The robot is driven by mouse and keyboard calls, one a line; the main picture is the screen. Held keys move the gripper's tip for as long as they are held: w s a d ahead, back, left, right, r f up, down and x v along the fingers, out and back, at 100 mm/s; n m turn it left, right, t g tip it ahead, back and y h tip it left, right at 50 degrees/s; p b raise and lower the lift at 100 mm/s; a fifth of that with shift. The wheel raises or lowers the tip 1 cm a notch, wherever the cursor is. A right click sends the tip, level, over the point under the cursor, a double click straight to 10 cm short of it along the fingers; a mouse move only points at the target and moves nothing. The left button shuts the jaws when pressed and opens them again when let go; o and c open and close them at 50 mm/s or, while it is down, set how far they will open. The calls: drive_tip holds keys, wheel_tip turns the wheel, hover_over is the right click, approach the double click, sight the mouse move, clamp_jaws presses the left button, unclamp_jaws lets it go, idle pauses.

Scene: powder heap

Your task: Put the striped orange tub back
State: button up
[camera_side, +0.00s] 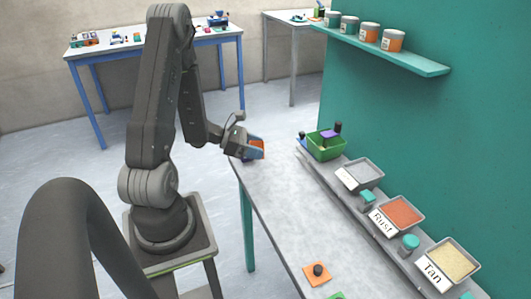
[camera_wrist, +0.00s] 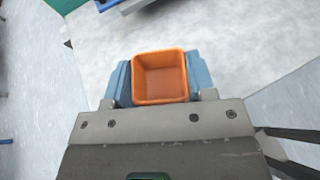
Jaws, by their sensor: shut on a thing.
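An orange square tub (camera_wrist: 160,78) is between the blue fingers of my gripper (camera_wrist: 160,85) in the wrist view. It looks empty inside, and its stripes cannot be made out. In the side view, the orange tub (camera_side: 257,145) shows partly behind a blue finger of my gripper (camera_side: 250,149). My gripper is shut on the tub near the far left end of the grey worktop (camera_side: 285,215). I cannot tell whether the tub touches the worktop.
A ledge along the green wall holds a green crate (camera_side: 325,148), a grey-filled tray (camera_side: 361,172), a "Rust" tray (camera_side: 402,213) and a "Tan" tray (camera_side: 450,262). An orange square with a dark knob (camera_side: 317,270) lies at the front. The worktop's middle is clear. Several jars stand on the shelf (camera_side: 400,55).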

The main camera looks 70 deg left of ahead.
sight(255, 173)
drive_tip(key=shift+s+a+f, duration=0.15)
drive_tip(key=shift+a+f, duration=0.1)
drive_tip(key=shift+f, duration=3.05)
drive_tip(key=shift+f, duration=0.45)
drive_tip(key=o, duration=1)
drive_tip(key=shift+s, duration=0.1)
drive_tip(key=shift+o, duration=0.6)
drive_tip(key=shift+o, duration=1.4)
drive_tip(key=shift+r, duration=3.5)
